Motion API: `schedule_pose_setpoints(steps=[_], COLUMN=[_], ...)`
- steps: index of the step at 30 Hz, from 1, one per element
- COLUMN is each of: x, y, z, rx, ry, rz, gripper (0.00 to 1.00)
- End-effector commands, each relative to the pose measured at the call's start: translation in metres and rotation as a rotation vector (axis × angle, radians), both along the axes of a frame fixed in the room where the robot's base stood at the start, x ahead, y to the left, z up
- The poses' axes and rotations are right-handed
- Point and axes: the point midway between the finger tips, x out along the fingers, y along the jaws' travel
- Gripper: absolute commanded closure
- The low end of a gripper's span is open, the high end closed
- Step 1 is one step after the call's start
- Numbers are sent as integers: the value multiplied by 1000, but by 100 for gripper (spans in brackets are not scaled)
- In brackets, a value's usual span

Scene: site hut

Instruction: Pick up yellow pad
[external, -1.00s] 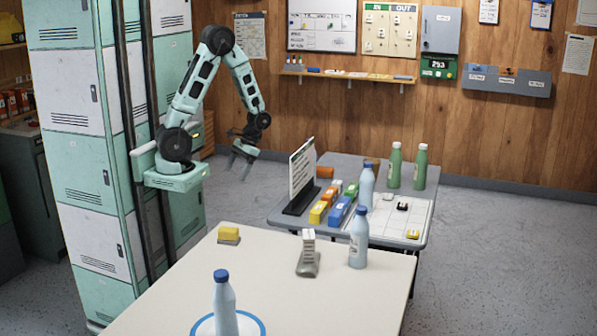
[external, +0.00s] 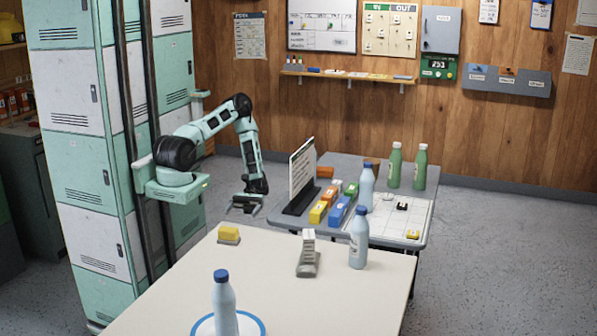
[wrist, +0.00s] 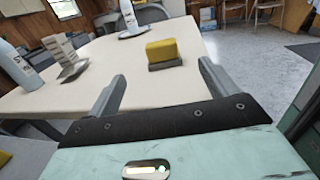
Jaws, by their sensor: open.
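The yellow pad (external: 229,232) is a small block with a grey lower part, lying on the pale table (external: 262,252) near its far left edge. In the wrist view the yellow pad (wrist: 163,50) shows ahead of my fingers, between their lines, with clear table between. My gripper (external: 244,207) is open and empty, beyond the table's far edge and a little above it. Its two fingers (wrist: 162,75) show spread apart in the wrist view, and nothing is between them.
On the pale table stand a grey holder with a white block (external: 307,258), a blue-capped bottle (external: 358,238) and another bottle (external: 225,305) on a blue-ringed disc. The grey table (external: 282,212) behind holds a sign (external: 303,170), coloured boxes and bottles. Lockers (external: 85,185) stand left.

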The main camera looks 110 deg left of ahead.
Motion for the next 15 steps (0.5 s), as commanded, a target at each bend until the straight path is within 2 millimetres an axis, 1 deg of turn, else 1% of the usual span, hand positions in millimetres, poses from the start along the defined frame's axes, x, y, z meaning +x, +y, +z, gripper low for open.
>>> schedule_pose_setpoints(steps=[1,9,12,15], x=[1,9,12,14], y=[-12,-68,-85,-96], z=[2,2,1,1], rx=[-5,-4,-3,-1], ry=[-1,0,0,1], rz=[-4,-5,-5,-4], gripper=[15,15,15,15])
